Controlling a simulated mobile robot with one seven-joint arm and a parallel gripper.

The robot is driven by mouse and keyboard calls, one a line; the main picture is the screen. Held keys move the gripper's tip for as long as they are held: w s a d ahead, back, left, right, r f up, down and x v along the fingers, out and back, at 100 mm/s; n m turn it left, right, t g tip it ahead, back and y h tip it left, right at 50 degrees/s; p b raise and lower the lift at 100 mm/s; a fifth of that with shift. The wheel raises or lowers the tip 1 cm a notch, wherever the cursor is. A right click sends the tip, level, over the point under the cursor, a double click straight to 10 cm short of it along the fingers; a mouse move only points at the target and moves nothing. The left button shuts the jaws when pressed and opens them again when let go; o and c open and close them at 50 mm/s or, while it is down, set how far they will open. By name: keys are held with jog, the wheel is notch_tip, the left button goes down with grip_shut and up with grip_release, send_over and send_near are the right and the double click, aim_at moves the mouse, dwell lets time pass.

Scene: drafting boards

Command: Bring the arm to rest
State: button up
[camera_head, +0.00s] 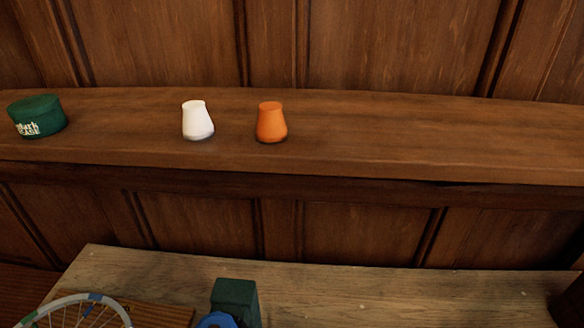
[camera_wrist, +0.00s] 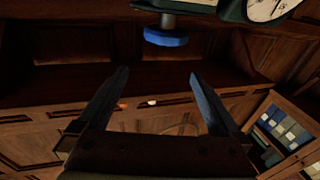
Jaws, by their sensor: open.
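My gripper (camera_wrist: 158,76) shows in the wrist view, its two long fingers spread wide apart. It is open, and nothing is between the fingers close by. A small orange shape (camera_wrist: 122,105) and a small white shape (camera_wrist: 152,102) appear far off beyond the fingers. In the head view neither my gripper nor my arm can be made out.
A shelf (camera_head: 400,140) bears a green cap-like thing (camera_head: 37,116), a white cup (camera_head: 197,121) and an orange cup (camera_head: 271,123). Below, a wooden bench (camera_head: 400,295) holds a spoked wheel (camera_head: 85,298) and a green block (camera_head: 236,297). A dial (camera_wrist: 264,8) and blue disc (camera_wrist: 166,37) show above the fingers.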

jog(key=w+r+t, duration=0.3)
jog(key=w+r, duration=0.5)
jog(key=r, duration=0.4)
jog(key=d+r+m+t+h, duration=0.1)
jog(key=d+r, duration=0.4)
jog(key=r, duration=1)
jog(key=s+d+r+m+t+h, duration=0.1)
jog(key=d+r+t+h, duration=0.2)
jog(key=r, duration=1.3)
jog(key=shift+s+d+r+m+t+h, duration=0.15)
jog(key=shift+d+m+t+h, duration=0.2)
jog(key=shift+d+t, duration=0.7)
